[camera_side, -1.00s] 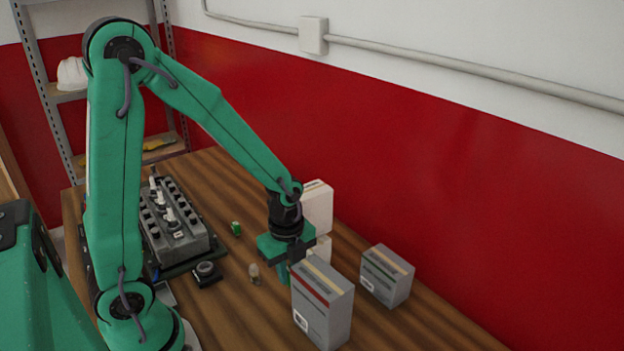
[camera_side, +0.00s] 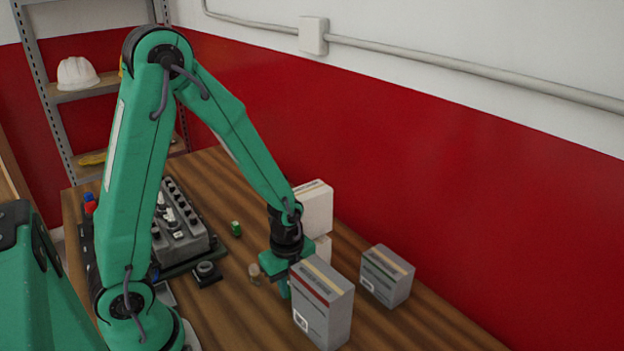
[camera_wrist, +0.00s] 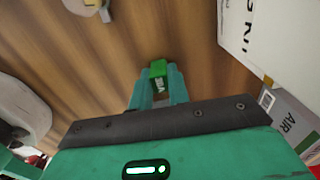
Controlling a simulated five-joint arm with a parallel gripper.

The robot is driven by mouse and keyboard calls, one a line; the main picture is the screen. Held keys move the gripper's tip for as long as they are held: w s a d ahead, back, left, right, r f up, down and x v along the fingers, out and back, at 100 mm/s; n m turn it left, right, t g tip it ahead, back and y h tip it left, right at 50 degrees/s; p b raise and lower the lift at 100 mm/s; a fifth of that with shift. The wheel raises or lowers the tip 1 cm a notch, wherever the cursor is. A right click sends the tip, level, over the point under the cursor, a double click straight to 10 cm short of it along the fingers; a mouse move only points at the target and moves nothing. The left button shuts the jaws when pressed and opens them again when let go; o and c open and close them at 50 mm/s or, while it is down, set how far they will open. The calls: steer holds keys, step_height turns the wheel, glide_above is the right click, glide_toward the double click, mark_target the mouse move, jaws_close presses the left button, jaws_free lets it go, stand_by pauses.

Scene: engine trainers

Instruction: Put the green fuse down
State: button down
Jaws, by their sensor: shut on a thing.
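In the wrist view a small green fuse (camera_wrist: 158,70) sits between the fingertips of my gripper (camera_wrist: 158,88), which is shut on it. Bare wooden table shows beyond the fuse, and I cannot tell whether the fuse touches it. In the side view my gripper (camera_side: 284,285) points down low over the table, just left of the box with the red stripe. The held fuse is hidden there.
A grey box with a red stripe (camera_side: 322,303) stands close right of my gripper, with white boxes (camera_side: 314,208) behind. A green-striped box (camera_side: 386,275) is farther right. The front right table is bare.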

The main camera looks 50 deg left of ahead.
steer(key=c, duration=1.3)
jaws_free()
steer(key=shift+c, duration=0.2)
steer(key=shift+r, duration=0.1)
step_height(320, 180, up, 12)
steer(key=shift+r, duration=0.1)
step_height(320, 180, up, 10)
steer(key=n+t, duration=0.5)
steer(key=n, duration=1)
glide_above(289, 284)
steer(key=s, duration=0.6)
steer(key=n, duration=0.1)
steer(key=s+r+n, duration=0.1)
steer(key=n, duration=0.1)
steer(key=shift+s+d+r+t, duration=0.1)
steer(key=shift+s+r+t, duration=0.15)
steer(key=shift+t, duration=0.05)
